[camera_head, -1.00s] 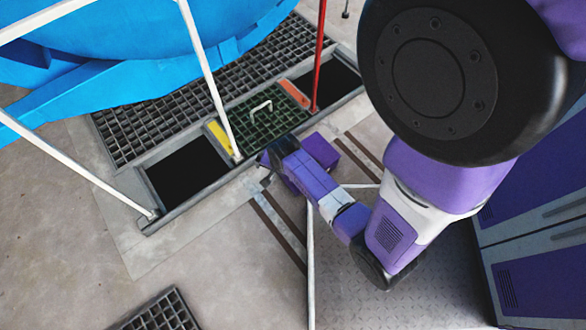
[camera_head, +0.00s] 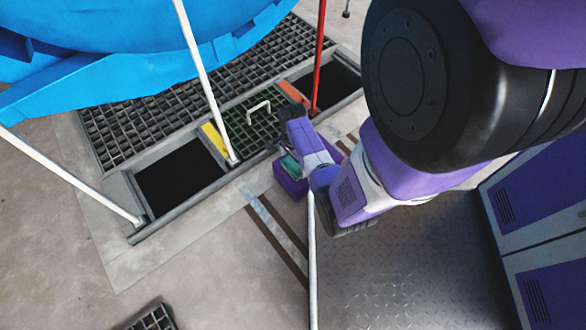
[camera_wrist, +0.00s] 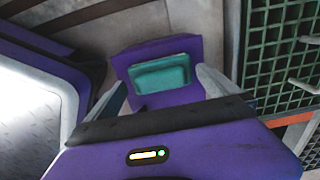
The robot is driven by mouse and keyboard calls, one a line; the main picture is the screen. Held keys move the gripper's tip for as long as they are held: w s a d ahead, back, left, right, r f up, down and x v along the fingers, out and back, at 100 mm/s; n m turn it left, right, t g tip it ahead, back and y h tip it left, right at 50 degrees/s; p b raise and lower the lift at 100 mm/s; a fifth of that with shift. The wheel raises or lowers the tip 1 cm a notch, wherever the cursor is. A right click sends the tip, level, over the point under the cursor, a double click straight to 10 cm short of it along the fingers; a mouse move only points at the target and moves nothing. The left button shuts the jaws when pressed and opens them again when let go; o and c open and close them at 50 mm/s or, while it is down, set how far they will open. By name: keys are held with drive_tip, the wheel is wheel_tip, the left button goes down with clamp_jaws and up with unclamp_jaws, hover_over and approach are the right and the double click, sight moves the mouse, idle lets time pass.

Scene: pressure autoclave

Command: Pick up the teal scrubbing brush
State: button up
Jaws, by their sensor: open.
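The teal scrubbing brush (camera_wrist: 161,75) lies on top of a purple block-like stand (camera_wrist: 135,58) in the wrist view. In the head view a small teal part of the brush (camera_head: 291,165) shows beside my arm, on the purple stand (camera_head: 288,184). My gripper (camera_wrist: 160,90) is open, with one pale finger on each side of the brush in the wrist view. The fingers look apart from the brush, and how far above it they are is hard to tell.
A dark green grate with a white handle (camera_head: 257,113) lies beside the stand, between open dark floor pits (camera_head: 180,178). A white post (camera_head: 205,80) and a red post (camera_head: 320,60) rise nearby. A large blue vessel (camera_head: 120,70) fills the upper left. Purple cabinets (camera_head: 535,210) stand at right.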

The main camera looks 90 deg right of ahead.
sight(293, 163)
wheel_tip(293, 163, down, 3)
drive_tip(key=shift+d+f+b, duration=0.1)
drive_tip(key=shift+f+b, duration=0.1)
drive_tip(key=shift+b, duration=0.7)
drive_tip(key=shift+r, duration=0.1)
drive_tip(key=shift+c, duration=0.4)
drive_tip(key=c, duration=1.3)
drive_tip(key=shift+o, duration=0.2)
wheel_tip(293, 163, up, 20)
drive_tip(key=p, duration=1)
drive_tip(key=shift+p, duration=0.3)
